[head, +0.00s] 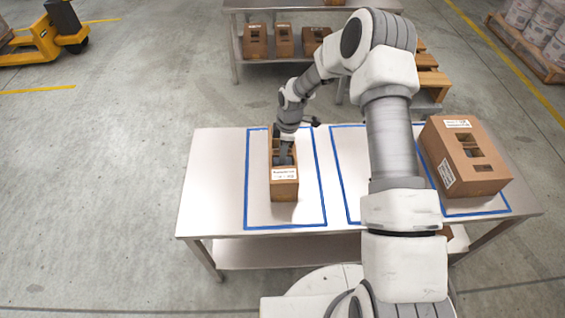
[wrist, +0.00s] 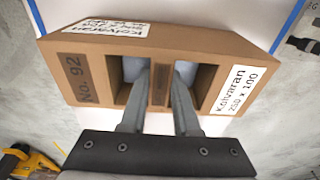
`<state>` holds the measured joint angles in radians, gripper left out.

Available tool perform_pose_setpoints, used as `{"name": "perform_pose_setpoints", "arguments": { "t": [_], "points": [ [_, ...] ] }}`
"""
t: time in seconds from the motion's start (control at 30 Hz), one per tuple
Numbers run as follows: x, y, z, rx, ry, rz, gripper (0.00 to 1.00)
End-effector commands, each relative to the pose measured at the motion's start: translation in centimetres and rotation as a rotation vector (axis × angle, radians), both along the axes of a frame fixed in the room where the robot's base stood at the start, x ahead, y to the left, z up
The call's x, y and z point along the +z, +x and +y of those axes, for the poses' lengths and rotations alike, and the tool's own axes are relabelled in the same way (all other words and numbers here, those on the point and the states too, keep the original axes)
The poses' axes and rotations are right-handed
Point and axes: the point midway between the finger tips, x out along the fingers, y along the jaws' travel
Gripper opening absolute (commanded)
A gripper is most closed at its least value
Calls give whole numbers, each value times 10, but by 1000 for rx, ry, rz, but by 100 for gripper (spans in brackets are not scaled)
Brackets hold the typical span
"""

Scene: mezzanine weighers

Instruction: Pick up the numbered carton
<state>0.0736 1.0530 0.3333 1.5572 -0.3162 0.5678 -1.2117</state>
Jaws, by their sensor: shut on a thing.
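In the head view the carton (head: 285,190) is within the left blue outline on the metal table. I cannot tell whether it touches the tabletop. My gripper (wrist: 162,88) has a finger in each of two openings in its top and is shut on the strip between them. In the head view my gripper (head: 284,158) comes down onto the carton from above; its fingertips are hidden inside.
A larger brown carton (head: 465,160) stands in the right blue outline on the table (head: 215,190). The middle outline is partly hidden by my arm. A yellow pallet truck (head: 40,42) is far left.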

Motion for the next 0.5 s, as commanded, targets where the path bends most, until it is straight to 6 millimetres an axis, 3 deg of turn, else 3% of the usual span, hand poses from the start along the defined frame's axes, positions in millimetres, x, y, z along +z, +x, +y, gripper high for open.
{"name": "perform_pose_setpoints", "arguments": {
  "t": [0.33, 0.5],
  "points": [
    [4, 1, 0, 0, 0, -2, 0],
    [19, 1, 0, 0, 1, -4, 0]
  ]
}}
